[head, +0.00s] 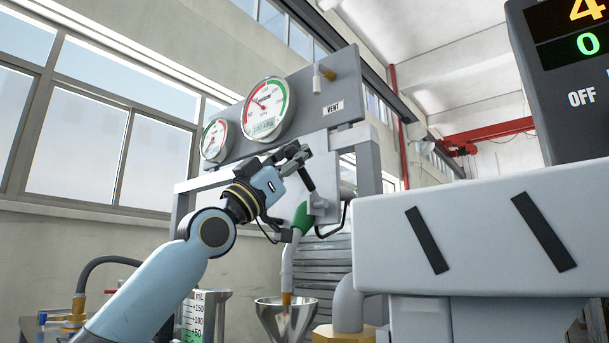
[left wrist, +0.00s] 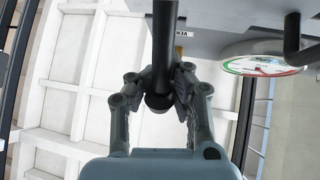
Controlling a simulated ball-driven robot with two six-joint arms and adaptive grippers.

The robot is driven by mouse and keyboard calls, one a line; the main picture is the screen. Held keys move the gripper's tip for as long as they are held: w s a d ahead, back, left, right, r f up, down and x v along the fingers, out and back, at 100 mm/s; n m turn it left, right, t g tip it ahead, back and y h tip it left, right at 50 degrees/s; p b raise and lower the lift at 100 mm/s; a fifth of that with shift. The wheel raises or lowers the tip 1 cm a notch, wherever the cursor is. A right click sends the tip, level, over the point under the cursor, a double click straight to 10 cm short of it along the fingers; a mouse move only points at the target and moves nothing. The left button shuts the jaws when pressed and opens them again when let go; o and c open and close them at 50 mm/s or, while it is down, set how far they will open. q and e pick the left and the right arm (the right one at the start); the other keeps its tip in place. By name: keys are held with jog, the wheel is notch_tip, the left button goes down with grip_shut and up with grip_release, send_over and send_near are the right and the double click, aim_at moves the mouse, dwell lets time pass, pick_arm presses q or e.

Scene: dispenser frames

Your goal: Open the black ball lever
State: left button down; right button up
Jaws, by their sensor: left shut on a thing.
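The black ball lever (head: 307,181) sticks up above the green-handled nozzle on the front of the grey dispenser frame. In the left wrist view the lever (left wrist: 164,40) is a black rod with a rounded ball end, pointing down between the fingers. My left gripper (head: 298,157) is shut on the lever near its ball end. In the left wrist view, the fingers of the left gripper (left wrist: 160,85) sit on both sides of the rod. The gripper hides part of the lever's top in the head view. My right gripper is in no view.
The grey panel (head: 337,83) with two round gauges (head: 267,108) stands above and behind the gripper. The green nozzle (head: 302,218) hangs over a metal funnel (head: 285,318). A measuring container (head: 196,312) stands at lower left. A large grey housing (head: 450,240) fills the right.

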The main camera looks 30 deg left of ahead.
pick_arm(q)
jog(key=shift+f, duration=0.75)
jog(key=shift+s+r, duration=0.1)
jog(key=shift+s, duration=0.1)
jog(key=c, duration=1.5)
grip_release()
jog(key=shift+a, duration=0.1)
jog(key=shift+o, duration=1.1)
jog(key=shift+s+a+r, duration=0.15)
jog(key=shift+s+r, duration=0.05)
jog(key=shift+s, duration=0.15)
jog(key=shift+w, duration=0.15)
notch_tip(320, 180, up, 10)
